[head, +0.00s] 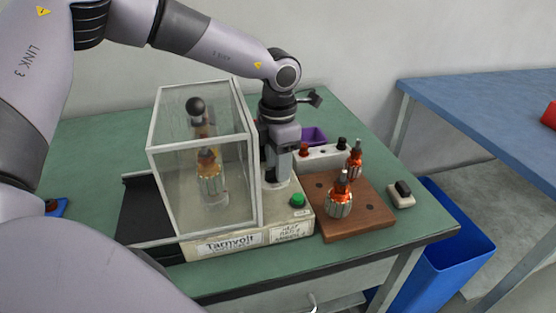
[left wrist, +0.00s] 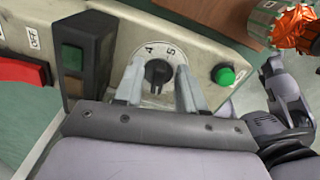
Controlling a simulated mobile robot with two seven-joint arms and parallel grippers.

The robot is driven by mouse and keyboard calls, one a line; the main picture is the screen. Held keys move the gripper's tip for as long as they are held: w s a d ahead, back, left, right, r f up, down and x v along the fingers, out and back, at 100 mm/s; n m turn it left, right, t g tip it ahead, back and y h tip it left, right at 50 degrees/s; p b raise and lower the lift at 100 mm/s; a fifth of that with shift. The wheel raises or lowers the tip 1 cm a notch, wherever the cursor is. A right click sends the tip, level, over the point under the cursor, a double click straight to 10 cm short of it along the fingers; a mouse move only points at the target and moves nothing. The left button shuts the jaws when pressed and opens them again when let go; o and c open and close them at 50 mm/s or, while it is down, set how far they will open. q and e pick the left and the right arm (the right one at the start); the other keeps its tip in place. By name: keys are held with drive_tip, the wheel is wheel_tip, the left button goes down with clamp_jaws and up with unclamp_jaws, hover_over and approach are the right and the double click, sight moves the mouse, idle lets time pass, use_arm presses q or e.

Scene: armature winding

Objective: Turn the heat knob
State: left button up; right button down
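The heat knob (left wrist: 157,72) is a black round dial on the machine's cream panel in the left wrist view, with the numbers 4 and 5 above it. In the head view it is hidden behind my left gripper. My left gripper (left wrist: 159,68) points at the panel with one finger on each side of the knob. Its fingers look open, with a gap on both sides of the dial. In the head view my left gripper (head: 276,183) reaches down to the machine base (head: 272,232), right of the clear guard. My right gripper does not show.
A green button (head: 298,201) is right of the gripper. A dark switch housing (left wrist: 88,55) and red switch (left wrist: 22,71) are to the left in the left wrist view. The clear guard box (head: 178,195) stands close. A wooden block (head: 358,222) holds two armatures.

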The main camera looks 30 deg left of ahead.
use_arm(q)
clamp_jaws()
drive_tip(key=m+b, duration=0.2)
drive_tip(key=b, duration=0.1)
drive_tip(key=shift+d+f, duration=0.1)
drive_tip(key=shift+f, duration=0.1)
drive_tip(key=shift+s+m+b, duration=0.1)
drive_tip(key=shift+m+b, duration=0.7)
drive_tip(key=shift+m, duration=0.2)
drive_tip(key=m+b, duration=0.1)
drive_tip(key=m, duration=0.2)
drive_tip(key=shift+s+d+r+m+b, duration=0.15)
drive_tip(key=shift+m+b, duration=0.15)
drive_tip(key=shift+b, duration=0.1)
drive_tip(key=m, duration=0.2)
drive_tip(key=m+b, duration=0.1)
drive_tip(key=m, duration=0.1)
drive_tip(key=shift+s+r+m, duration=0.1)
drive_tip(key=shift+s+m, duration=0.1)
drive_tip(key=shift+m, duration=0.1)
